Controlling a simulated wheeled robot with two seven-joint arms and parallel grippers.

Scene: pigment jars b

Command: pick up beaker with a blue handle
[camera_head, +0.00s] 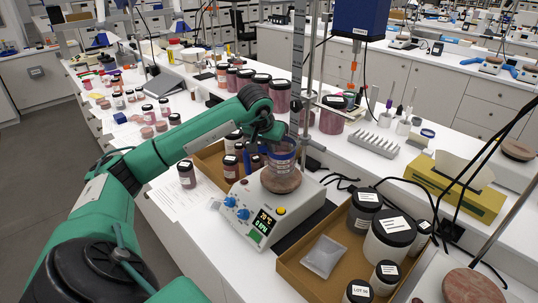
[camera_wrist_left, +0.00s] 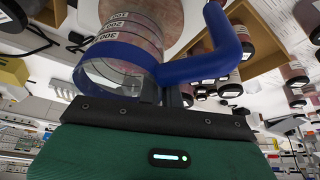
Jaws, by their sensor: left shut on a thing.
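The clear beaker (camera_head: 283,155) has blue bands and stands upright at the round brown plate of the hotplate stirrer (camera_head: 290,207). I cannot tell whether its base touches the plate. In the left wrist view the beaker (camera_wrist_left: 112,68) shows its printed marks and its thick blue handle (camera_wrist_left: 226,38). My left gripper (camera_head: 268,133) reaches over from the left at the beaker's upper side. In the wrist view the left gripper's fingers (camera_wrist_left: 170,95) are shut on the blue handle where it meets the beaker. The fingertips are partly hidden. My right gripper is not in view.
A cardboard tray (camera_head: 291,262) with dark-lidded jars stands at the front right. Another tray (camera_head: 212,158) with jars lies behind the stirrer. A metal stand rod (camera_head: 301,60) rises close behind the beaker. A white rack (camera_head: 373,142) and yellow box (camera_head: 452,190) are further right.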

